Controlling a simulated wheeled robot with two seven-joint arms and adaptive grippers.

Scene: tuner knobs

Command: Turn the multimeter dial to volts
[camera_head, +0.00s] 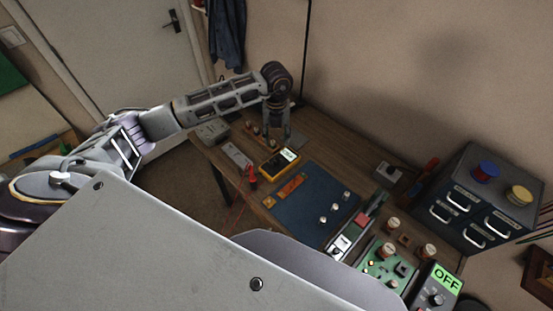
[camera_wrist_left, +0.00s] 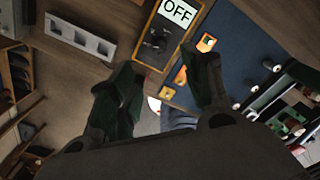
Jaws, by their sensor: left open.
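The multimeter (camera_head: 272,166) is a dark box with a yellow edge, lying on the wooden table near its far left side. In the left wrist view the multimeter (camera_wrist_left: 143,58) shows a white display reading OFF, with a dark round dial (camera_wrist_left: 157,40) below it. My left gripper (camera_head: 277,138) hangs above the table just behind the multimeter in the head view. In the left wrist view its two fingers (camera_wrist_left: 163,75) are spread, with nothing between them, and point toward the dial without visible contact. My right gripper is not in view.
A blue mat (camera_head: 300,212) with small knobs lies beside the multimeter. A grey strip (camera_head: 236,156) and a red item (camera_head: 252,174) stand left of it. Another box with a green OFF display (camera_head: 447,280) and a drawer cabinet (camera_head: 490,200) are at right.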

